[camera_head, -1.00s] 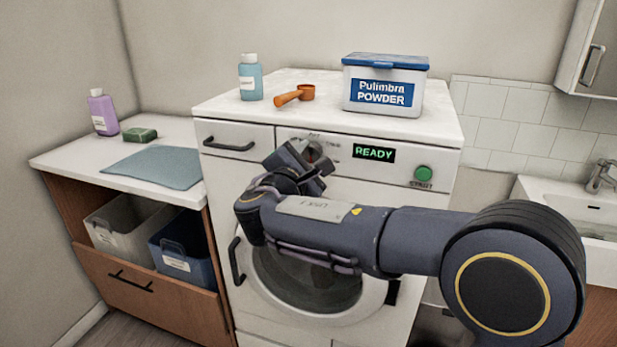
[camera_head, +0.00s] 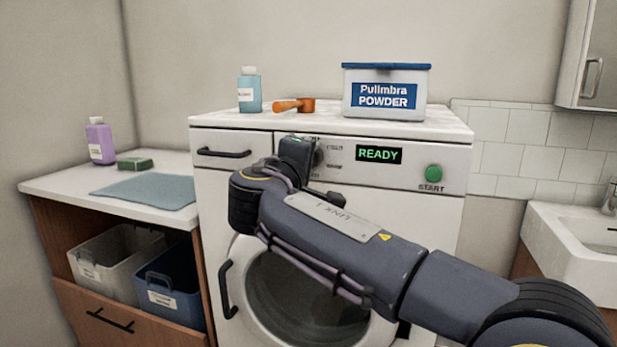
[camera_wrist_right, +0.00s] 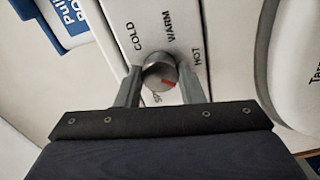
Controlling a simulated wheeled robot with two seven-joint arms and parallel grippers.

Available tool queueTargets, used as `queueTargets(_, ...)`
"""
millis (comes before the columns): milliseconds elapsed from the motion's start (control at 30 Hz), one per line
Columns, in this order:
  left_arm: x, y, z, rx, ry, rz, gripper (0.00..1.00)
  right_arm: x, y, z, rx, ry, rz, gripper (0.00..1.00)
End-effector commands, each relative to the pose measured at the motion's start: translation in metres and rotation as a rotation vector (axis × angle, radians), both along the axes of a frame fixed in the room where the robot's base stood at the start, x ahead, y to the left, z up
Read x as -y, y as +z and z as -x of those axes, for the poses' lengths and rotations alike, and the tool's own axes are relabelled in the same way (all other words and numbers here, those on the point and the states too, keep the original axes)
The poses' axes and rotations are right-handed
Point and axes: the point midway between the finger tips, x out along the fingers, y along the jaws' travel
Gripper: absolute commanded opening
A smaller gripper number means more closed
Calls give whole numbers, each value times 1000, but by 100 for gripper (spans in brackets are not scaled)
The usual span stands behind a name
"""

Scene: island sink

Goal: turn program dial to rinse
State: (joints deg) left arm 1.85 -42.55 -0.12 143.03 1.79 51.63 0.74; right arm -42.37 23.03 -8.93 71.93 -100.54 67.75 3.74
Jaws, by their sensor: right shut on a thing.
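The washing machine (camera_head: 420,215) faces me, its display (camera_head: 379,155) reading READY. My right gripper (camera_head: 312,152) is at the control panel and covers most of a dial there. In the right wrist view, the two fingers are shut on either side of a round grey dial (camera_wrist_right: 158,72). The words COLD, WARM and HOT stand around this dial; another label below it is mostly hidden. The dial's red mark (camera_wrist_right: 168,84) sits at the lower right of its face in that view. My left gripper is not in view.
The green START button (camera_head: 433,174) is right of the display. A drawer handle (camera_head: 223,153) sticks out left of the gripper.

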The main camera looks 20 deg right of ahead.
Motion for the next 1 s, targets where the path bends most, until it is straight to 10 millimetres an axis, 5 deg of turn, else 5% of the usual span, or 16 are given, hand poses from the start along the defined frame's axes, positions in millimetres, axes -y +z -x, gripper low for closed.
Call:
queueTargets(400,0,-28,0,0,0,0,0,0,-3,0,124,-1,-189,12)
queueTargets(1000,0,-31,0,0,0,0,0,0,-2,0,149,-2,-227,12)
